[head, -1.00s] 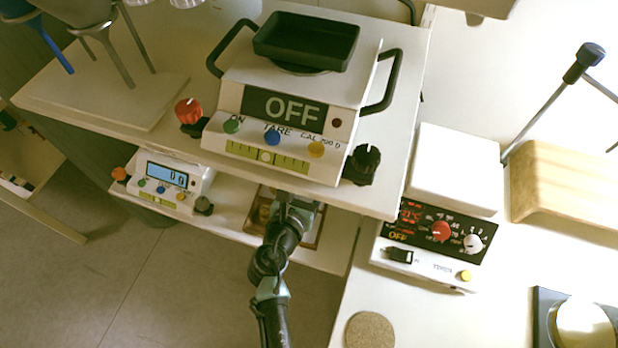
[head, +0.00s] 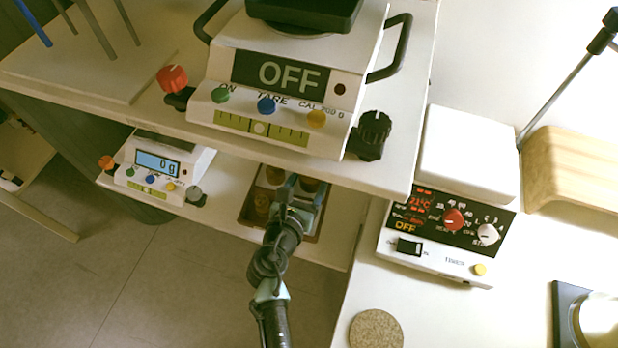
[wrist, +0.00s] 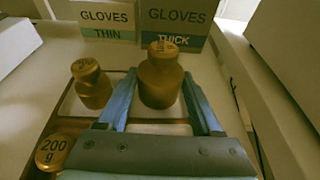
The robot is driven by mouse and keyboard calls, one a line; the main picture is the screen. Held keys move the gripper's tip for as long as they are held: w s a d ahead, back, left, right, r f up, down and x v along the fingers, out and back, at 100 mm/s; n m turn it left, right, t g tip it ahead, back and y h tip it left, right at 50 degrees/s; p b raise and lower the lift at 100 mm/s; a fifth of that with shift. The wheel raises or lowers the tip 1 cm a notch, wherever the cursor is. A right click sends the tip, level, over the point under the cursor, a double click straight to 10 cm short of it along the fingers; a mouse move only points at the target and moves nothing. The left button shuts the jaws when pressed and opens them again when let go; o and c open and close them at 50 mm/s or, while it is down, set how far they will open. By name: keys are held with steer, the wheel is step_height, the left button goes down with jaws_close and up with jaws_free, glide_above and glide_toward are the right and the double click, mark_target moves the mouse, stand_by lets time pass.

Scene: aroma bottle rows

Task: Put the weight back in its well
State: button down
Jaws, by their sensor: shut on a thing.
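In the wrist view a brass weight (wrist: 160,82) with a knob top stands upright between the fingertips of my gripper (wrist: 159,92), which is shut on it. It is over or in the wooden weight box (wrist: 132,128); I cannot tell whether its base touches the floor of a well. A smaller brass weight (wrist: 91,88) is to its left, and one marked 200 g (wrist: 52,152) is at the lower left. In the head view my gripper (head: 300,188) is over the box (head: 252,222) on the lower shelf, partly hiding it.
A small scale (head: 158,170) reading 0 g stands left of the box. The upper shelf (head: 395,180) with a large scale (head: 285,75) showing OFF overhangs the back. In the wrist view, glove boxes marked THIN (wrist: 108,20) and THICK (wrist: 178,20) stand behind the weights.

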steer(key=shift+w+f+b, duration=0.15)
steer(key=shift+f+b, duration=0.25)
steer(key=shift+b, duration=0.1)
stand_by(0.3)
jaws_free()
steer(key=shift+s+f, duration=0.25)
steer(key=shift+f, duration=0.1)
steer(key=p+v, duration=0.1)
steer(key=v, duration=0.5)
steer(key=p+v, duration=0.1)
steer(key=v, duration=0.6)
steer(key=shift+w+r, duration=0.1)
steer(key=shift+r, duration=0.1)
